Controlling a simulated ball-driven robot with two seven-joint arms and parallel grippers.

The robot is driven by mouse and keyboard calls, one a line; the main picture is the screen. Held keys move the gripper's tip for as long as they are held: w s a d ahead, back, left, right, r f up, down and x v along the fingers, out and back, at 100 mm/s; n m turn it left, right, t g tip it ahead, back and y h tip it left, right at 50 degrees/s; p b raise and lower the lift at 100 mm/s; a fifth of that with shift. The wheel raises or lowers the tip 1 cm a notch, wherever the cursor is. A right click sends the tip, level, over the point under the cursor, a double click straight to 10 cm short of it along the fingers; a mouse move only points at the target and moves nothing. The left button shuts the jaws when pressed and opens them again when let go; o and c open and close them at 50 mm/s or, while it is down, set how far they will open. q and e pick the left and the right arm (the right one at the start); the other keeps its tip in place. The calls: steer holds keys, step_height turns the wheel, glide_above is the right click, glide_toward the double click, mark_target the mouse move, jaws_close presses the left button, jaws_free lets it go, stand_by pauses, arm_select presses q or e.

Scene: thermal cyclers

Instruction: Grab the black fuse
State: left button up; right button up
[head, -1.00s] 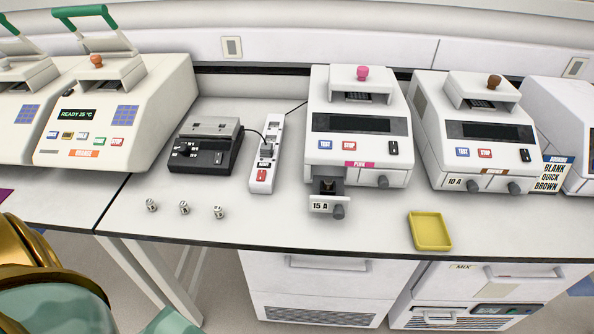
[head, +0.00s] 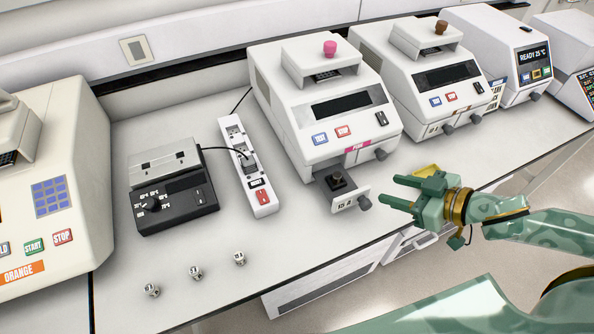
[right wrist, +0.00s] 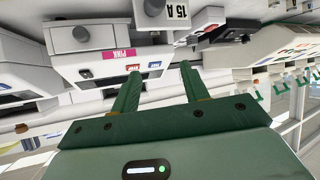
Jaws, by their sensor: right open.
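A small black piece, which looks like the black fuse (head: 337,181), sits in the pulled-out drawer (head: 349,201) marked 15 A, at the front of the machine with the pink knob (head: 293,95). My right gripper (head: 389,191) is open and empty, just right of the drawer, its fingers pointing left toward it. In the right wrist view, the picture is upside down; the open fingers (right wrist: 159,72) reach toward the machine's front, and the 15 A drawer front (right wrist: 181,12) is at the top edge. The fuse itself cannot be made out there. My left gripper is out of view.
Several small fuses (head: 195,272) lie near the bench's front edge. A brown-knobbed machine (head: 425,75) stands to the right.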

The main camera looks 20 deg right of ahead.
steer(key=m+b, duration=0.1)
steer(key=b, duration=0.6)
glide_toward(338, 175)
steer(key=shift+x, duration=1.1)
steer(key=b+x, duration=0.1)
steer(key=x, duration=0.5)
steer(key=shift+d+b, duration=0.1)
steer(key=shift+b, duration=0.2)
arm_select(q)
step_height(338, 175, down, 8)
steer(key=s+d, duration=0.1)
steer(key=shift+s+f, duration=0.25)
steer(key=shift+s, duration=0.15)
arm_select(e)
steer(key=shift+s, duration=0.15)
jaws_close()
